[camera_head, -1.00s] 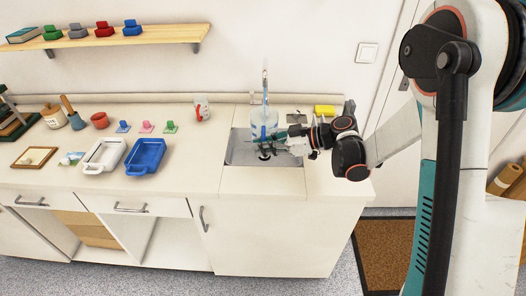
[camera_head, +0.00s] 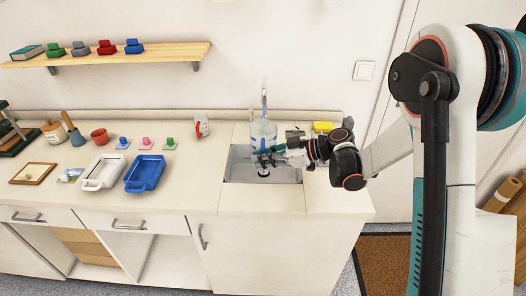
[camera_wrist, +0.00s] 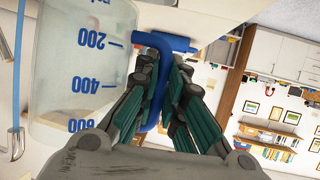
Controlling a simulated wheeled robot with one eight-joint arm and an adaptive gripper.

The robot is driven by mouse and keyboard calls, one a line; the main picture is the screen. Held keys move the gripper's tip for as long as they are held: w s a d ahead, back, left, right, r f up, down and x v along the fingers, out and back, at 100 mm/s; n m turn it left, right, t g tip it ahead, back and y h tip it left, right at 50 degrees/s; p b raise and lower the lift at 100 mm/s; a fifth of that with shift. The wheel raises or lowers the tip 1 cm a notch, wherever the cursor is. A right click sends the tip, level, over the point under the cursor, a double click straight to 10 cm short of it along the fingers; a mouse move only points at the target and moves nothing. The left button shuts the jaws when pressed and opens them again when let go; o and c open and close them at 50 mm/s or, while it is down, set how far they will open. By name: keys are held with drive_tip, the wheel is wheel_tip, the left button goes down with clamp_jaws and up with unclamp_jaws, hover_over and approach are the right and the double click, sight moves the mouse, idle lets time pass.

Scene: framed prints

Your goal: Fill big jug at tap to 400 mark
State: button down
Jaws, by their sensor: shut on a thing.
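The big jug (camera_head: 263,134) is clear with a blue handle and stands roughly upright over the sink (camera_head: 237,166), below the tap (camera_head: 264,98). In the wrist view the jug (camera_wrist: 75,60) fills the left side, with blue marks 200, 400 and 600. My gripper (camera_head: 280,153) is at the jug's right side. In the wrist view my gripper (camera_wrist: 165,75) is shut on the blue handle (camera_wrist: 158,48). A narrow bluish upright strip shows at the wrist view's left edge; I cannot tell whether it is water or tap. The water level in the jug is not clear.
A small jug with red marks (camera_head: 201,126) stands left of the sink. A yellow sponge (camera_head: 323,127) lies behind it to the right. White (camera_head: 103,172) and blue (camera_head: 145,173) dishes and several small coloured items are on the counter's left. The counter front between dishes and sink is clear.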

drive_tip(key=shift+w+d, duration=0.15)
drive_tip(key=shift+w, duration=4.35)
idle(3.5)
